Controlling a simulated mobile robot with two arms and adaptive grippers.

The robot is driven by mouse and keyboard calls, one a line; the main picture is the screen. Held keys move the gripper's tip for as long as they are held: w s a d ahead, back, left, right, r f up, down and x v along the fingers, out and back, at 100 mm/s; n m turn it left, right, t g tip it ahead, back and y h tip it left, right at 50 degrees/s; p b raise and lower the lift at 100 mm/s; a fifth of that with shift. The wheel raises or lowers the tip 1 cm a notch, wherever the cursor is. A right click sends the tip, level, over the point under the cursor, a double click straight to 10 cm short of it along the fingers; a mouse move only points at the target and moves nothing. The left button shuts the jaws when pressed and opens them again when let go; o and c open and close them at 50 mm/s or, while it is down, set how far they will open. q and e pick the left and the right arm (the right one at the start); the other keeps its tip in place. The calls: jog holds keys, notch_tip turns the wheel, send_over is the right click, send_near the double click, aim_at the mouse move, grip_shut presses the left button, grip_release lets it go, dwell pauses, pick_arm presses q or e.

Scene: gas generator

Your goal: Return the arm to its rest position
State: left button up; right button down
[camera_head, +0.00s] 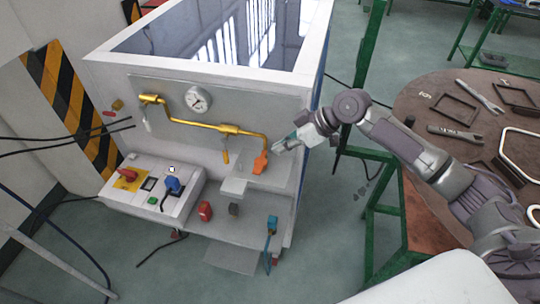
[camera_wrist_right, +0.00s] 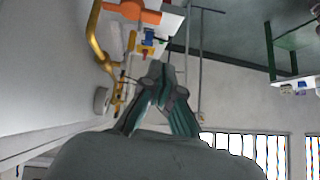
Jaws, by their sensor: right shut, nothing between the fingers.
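My right arm (camera_head: 415,150) reaches in from the right in the head view. Its gripper (camera_head: 279,148) is at the right front edge of the gas generator (camera_head: 165,90), just right of the orange handle (camera_head: 261,163) at the lower end of the brass pipe (camera_head: 228,129). It looks slightly apart from the handle. In the right wrist view the gripper (camera_wrist_right: 160,72) is shut with nothing between its fingers, and the orange handle (camera_wrist_right: 133,12) shows above it. My left gripper is not in view.
A round brown table (camera_head: 440,100) with wrenches and metal frames stands at the right, under and beside my right arm. A control box (camera_head: 150,190) with a red switch and blue plug sits at the generator's lower left. Green metal legs (camera_head: 368,200) stand below the arm.

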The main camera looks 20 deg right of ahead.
jog(key=s+a+f+m+h, duration=0.1)
jog(key=s+a+f, duration=0.3)
jog(key=s+f, duration=0.25)
jog(key=s+a+f+h, duration=0.1)
jog(key=s+a+f, duration=0.35)
jog(key=s, duration=0.25)
jog(key=s+d+f+m+h, duration=0.1)
jog(key=s+d+m+h, duration=0.25)
jog(key=s, duration=0.45)
jog(key=s+d+f+m+h, duration=0.1)
jog(key=s+d+m+h, duration=0.1)
jog(key=s+d+m, duration=0.35)
notch_tip(320, 180, down, 26)
jog(key=s+a+n+g, duration=0.1)
jog(key=s+n+g, duration=0.1)
jog(key=s, duration=0.1)
jog(key=s+d+f+g+b, duration=0.1)
jog(key=s+d+f, duration=0.1)
jog(key=s+f, duration=1.4)
jog(key=shift+s+d+f, duration=0.25)
jog(key=shift+d+f, duration=0.15)
jog(key=shift+f, duration=0.3)
